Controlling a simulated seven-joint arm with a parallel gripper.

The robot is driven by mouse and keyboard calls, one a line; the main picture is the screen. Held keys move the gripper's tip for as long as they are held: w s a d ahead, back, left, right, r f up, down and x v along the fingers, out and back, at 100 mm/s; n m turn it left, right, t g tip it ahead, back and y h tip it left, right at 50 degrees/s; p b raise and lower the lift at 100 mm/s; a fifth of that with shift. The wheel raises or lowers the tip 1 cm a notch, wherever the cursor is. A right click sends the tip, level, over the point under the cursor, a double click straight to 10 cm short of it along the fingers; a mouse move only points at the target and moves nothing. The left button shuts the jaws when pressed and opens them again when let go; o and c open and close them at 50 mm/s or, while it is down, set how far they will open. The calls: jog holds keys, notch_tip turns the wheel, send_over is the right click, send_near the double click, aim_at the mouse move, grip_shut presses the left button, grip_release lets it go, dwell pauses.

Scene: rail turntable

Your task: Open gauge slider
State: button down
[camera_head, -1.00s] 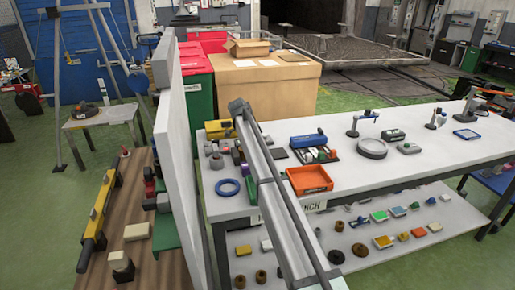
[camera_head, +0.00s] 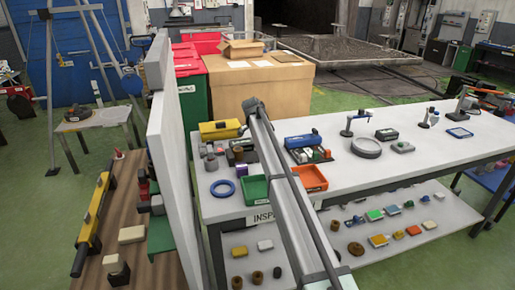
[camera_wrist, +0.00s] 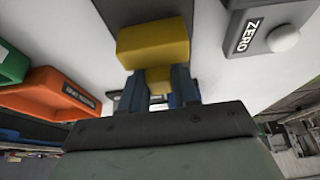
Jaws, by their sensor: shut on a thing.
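In the wrist view a yellow block (camera_wrist: 153,45) stands at the fingertips of my gripper (camera_wrist: 167,88). The blue-grey fingers are shut on its narrower lower part. It looks like a slider's handle, but what it is joined to is hidden. In the head view my arm crosses the white bench, and my gripper and the held block are hidden. A grey box marked ZERO (camera_wrist: 268,22), with a pale round button, lies right of the yellow block in the wrist view.
An orange tray (camera_head: 310,178) and a green tray (camera_head: 255,190) lie beside my arm on the white bench (camera_head: 222,212). A yellow case (camera_head: 220,130) and a blue ring (camera_head: 222,188) are left of my arm. A tall pale panel (camera_head: 170,140) stands at the bench's left end.

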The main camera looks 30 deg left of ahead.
jog(key=shift+w+d, duration=0.35)
jog(key=c, duration=0.9)
grip_release()
jog(key=v, duration=1.4)
